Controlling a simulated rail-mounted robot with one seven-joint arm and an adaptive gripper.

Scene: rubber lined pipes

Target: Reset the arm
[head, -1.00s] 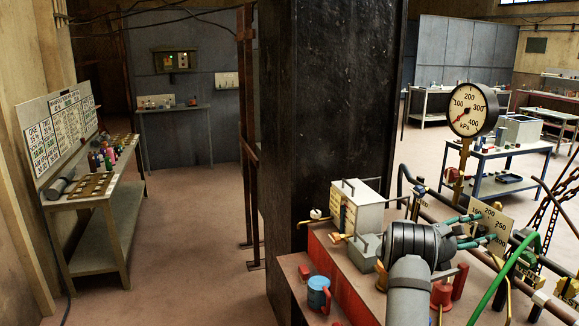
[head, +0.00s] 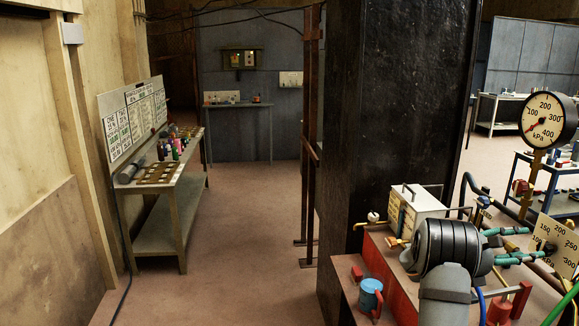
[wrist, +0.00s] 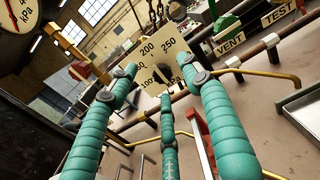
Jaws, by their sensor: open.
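My gripper (head: 528,244) is at the right of the head view, at the end of my dark ribbed wrist. Its teal wrapped fingers point right, towards a pale dial plate (head: 556,240) numbered 150 to 300. In the wrist view my gripper (wrist: 158,72) shows three spread fingers with nothing between them. The dial plate (wrist: 150,50) is beyond the fingertips there. The gripper is open and empty. I cannot tell the exact gap between the fingertips and the plate.
A round pressure gauge (head: 548,119) stands above pipes at right. A red bench (head: 385,275) carries a beige box (head: 415,210) and a blue mug (head: 370,295). A black pillar (head: 395,110) rises behind. Open floor (head: 245,250) lies left, beside a side table (head: 187,190).

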